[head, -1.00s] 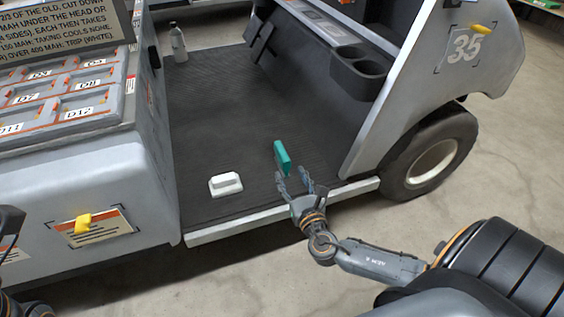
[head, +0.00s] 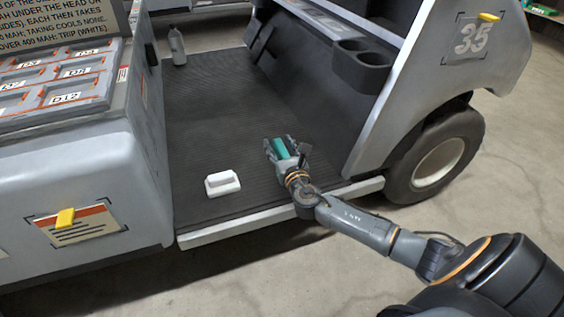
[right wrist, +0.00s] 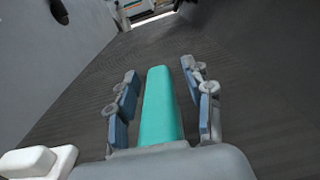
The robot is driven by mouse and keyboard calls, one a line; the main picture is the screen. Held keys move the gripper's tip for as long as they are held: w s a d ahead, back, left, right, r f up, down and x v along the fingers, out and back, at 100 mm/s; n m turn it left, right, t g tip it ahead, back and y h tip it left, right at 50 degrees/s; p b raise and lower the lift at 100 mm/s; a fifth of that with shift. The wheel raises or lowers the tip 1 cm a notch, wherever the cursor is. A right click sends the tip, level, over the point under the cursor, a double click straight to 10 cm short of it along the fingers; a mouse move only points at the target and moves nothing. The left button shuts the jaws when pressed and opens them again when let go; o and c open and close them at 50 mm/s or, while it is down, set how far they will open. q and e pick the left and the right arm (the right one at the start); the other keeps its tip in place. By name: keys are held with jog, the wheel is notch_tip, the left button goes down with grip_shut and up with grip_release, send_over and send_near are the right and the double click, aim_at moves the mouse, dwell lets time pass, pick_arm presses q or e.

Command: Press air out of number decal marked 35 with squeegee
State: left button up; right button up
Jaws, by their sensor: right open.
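The decal marked 35 (head: 471,40) is on the cart's grey rear side panel at the upper right of the head view, with a yellow tab at its top edge. A teal block-like tool (head: 280,148), which looks like the squeegee, is on or just above the dark cart floor. In the right wrist view the teal tool (right wrist: 160,105) lies between the two fingers. My right gripper (head: 285,147) is open around it, with gaps visible on both sides. My left gripper does not show in the head view.
A white handled block (head: 222,183) lies on the ribbed cart floor (head: 215,130) left of my right gripper. A grey bottle (head: 177,47) stands at the back. An orange-striped label (head: 75,224) with a yellow tab is on the front panel. The rear wheel (head: 437,160) is at right.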

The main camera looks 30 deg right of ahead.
jog(key=shift+w, duration=0.1)
jog(key=shift+c, duration=0.4)
grip_shut()
jog(key=shift+r, duration=0.1)
